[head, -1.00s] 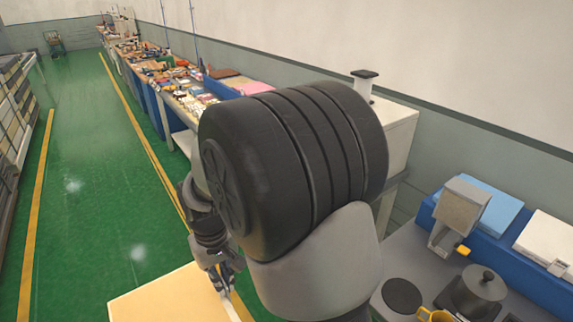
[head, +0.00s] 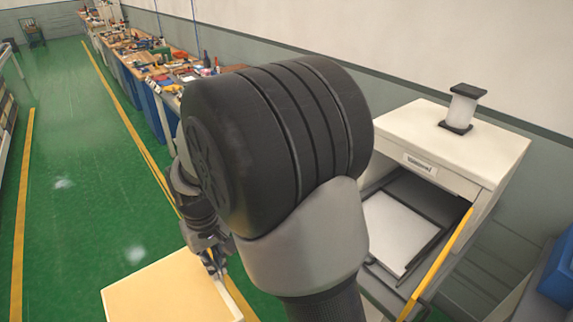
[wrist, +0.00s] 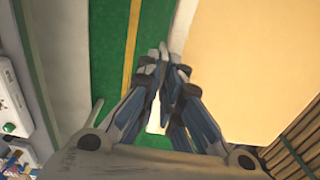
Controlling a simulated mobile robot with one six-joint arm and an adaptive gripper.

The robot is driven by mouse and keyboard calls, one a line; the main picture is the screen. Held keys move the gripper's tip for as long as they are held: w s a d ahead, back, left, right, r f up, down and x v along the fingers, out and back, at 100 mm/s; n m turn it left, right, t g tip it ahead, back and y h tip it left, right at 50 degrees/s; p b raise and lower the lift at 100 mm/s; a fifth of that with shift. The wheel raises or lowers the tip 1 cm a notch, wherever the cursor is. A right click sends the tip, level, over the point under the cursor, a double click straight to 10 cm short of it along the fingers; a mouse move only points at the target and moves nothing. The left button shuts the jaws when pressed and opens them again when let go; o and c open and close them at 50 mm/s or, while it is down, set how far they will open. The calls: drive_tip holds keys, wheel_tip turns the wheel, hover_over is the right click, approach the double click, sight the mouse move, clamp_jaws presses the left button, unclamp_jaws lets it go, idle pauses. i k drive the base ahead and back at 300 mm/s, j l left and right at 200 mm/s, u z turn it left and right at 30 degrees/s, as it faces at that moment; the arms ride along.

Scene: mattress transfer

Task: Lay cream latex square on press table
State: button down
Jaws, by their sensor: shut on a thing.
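The cream latex square (head: 165,292) is a flat, pale yellow slab at the bottom left of the head view, cut off by the frame. My gripper (head: 213,265) is at its far right edge, shut on it. In the wrist view the square (wrist: 255,60) fills the right side, and the narrow fingers of my gripper (wrist: 165,55) are close together by its left edge. The exact grip on the edge is hard to see. My arm hides the middle of the head view. I cannot pick out the press table for certain.
A white cabinet (head: 460,140) stands at the right with a drawer open, holding a white sheet (head: 398,232). A black-and-white spool (head: 461,108) stands on top. Cluttered workbenches (head: 150,65) line the wall. The green floor (head: 75,130) at the left is clear.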

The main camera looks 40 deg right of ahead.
sight(389, 227)
drive_tip(key=i+j, duration=0.1)
drive_tip(key=i, duration=1.6)
drive_tip(key=i+z, duration=0.1)
drive_tip(key=z, duration=0.8)
drive_tip(key=i+z, duration=0.15)
drive_tip(key=z, duration=0.3)
drive_tip(key=j+z, duration=0.1)
drive_tip(key=z, duration=2.15)
drive_tip(key=i, duration=0.55)
